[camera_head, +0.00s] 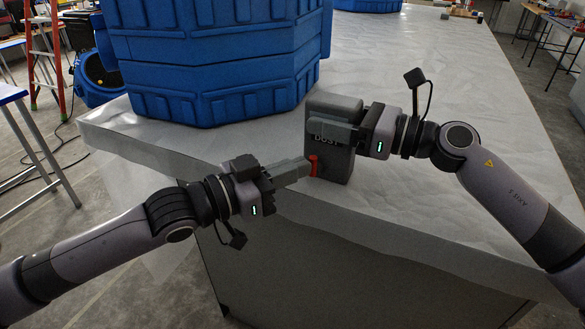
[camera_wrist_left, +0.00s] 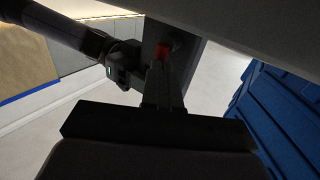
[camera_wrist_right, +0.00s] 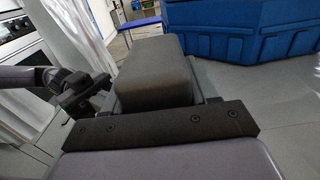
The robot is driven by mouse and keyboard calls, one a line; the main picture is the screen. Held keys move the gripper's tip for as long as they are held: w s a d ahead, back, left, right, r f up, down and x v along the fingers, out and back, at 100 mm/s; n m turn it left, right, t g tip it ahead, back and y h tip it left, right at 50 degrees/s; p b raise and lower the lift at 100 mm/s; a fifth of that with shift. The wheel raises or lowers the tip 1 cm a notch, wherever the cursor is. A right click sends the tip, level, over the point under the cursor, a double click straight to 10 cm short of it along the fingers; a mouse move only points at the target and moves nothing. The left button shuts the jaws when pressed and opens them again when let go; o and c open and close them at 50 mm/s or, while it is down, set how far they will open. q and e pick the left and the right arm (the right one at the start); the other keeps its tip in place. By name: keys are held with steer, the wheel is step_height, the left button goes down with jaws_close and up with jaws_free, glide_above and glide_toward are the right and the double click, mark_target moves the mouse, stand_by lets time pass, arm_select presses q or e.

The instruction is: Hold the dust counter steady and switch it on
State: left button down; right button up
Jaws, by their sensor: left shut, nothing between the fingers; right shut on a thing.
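The dust counter (camera_head: 335,165) is a dark grey box with "DUST" lettering, standing upright near the table's front edge. A red switch (camera_head: 314,165) is on its front face. My right gripper (camera_head: 338,132) is shut on the counter's upper part from the right. In the right wrist view the counter's grey top (camera_wrist_right: 158,72) sits between the fingers. My left gripper (camera_head: 305,168) is shut and empty, its fingertips at the red switch. In the left wrist view the red switch (camera_wrist_left: 162,51) shows just beyond the closed fingertips (camera_wrist_left: 162,70). I cannot tell whether they touch.
A large blue ribbed container (camera_head: 215,60) stands on the pale table (camera_head: 430,70) behind and left of the counter. A red ladder (camera_head: 45,60) and a blue bench (camera_head: 12,95) stand at the left.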

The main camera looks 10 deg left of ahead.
arm_select(q)
steer(key=shift+d+r+m+g+y, duration=0.2)
steer(key=shift+m+g+y, duration=0.15)
steer(key=shift+m, duration=0.35)
stand_by(0.4)
steer(key=m+y, duration=0.1)
steer(key=m, duration=0.1)
steer(key=d+m+y, duration=0.1)
steer(key=m+y, duration=0.1)
steer(key=s+d+m+y, duration=0.1)
steer(key=m+y, duration=0.1)
steer(key=shift+d+r+g+y, duration=0.1)
steer(key=shift+d+g+y, duration=0.15)
steer(key=shift+r, duration=0.15)
stand_by(0.4)
steer(key=shift+r, duration=0.7)
steer(key=v, duration=1.4)
steer(key=shift+a+f, duration=0.15)
steer(key=shift+a, duration=0.1)
